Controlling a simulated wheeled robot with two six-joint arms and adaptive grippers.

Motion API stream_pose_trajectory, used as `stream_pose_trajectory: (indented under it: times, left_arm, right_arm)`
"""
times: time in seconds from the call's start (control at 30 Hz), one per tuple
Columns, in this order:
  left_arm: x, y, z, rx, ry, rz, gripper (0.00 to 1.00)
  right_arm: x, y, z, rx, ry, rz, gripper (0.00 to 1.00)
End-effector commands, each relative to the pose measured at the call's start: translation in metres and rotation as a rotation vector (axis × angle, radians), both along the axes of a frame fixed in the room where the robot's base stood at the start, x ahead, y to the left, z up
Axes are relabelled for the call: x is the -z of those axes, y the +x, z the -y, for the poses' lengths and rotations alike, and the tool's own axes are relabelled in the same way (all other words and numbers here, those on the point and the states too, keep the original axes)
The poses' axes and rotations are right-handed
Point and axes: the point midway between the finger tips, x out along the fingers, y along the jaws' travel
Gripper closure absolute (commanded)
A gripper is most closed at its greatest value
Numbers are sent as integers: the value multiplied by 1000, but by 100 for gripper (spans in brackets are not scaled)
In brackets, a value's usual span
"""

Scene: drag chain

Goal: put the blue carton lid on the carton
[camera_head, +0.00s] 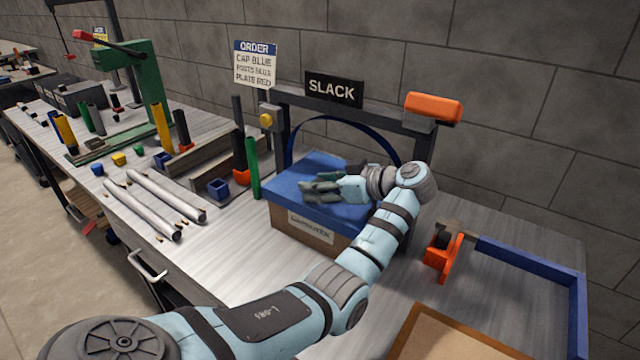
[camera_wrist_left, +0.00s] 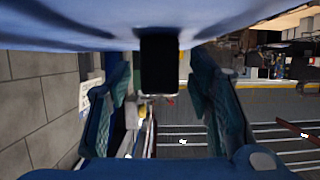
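The blue carton lid (camera_head: 285,188) lies over the top of the brown carton (camera_head: 290,239) in the head view. I cannot tell whether it is fully seated. The carton's front shows a white label below the lid's edge. My left gripper (camera_head: 318,191) is over the lid, its fingers pointing left. In the left wrist view its two fingers (camera_wrist_left: 165,110) stand wide apart on either side of a dark block, with no clear contact on it. A blue surface fills the top of that view. My right gripper is not in view.
A dark frame with a SLACK sign (camera_head: 334,89) stands behind the carton. A green post (camera_head: 253,168) is close on its left. An orange clamp-like part (camera_head: 443,258) and a blue rail (camera_head: 530,252) are to the right. Grey tubes (camera_head: 165,194) lie on the left.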

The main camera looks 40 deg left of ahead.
Motion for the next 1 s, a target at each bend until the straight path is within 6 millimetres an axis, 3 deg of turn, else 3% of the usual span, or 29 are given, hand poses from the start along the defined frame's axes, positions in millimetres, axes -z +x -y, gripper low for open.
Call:
stream_pose_trajectory:
  times: [0.27, 0.37, 0.7, 1.0]
  left_arm:
    - [-1, 1, 4, 1, -1, 0, 53]
    - [-7, 3, 18, 3, -3, 1, 53]
    - [-41, 12, 98, 2, -2, 0, 53]
    - [-46, 13, 110, 0, 0, 0, 53]
  right_arm:
    - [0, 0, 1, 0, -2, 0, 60]
    - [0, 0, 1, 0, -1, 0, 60]
    - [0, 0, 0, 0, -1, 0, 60]
    - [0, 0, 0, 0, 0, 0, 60]
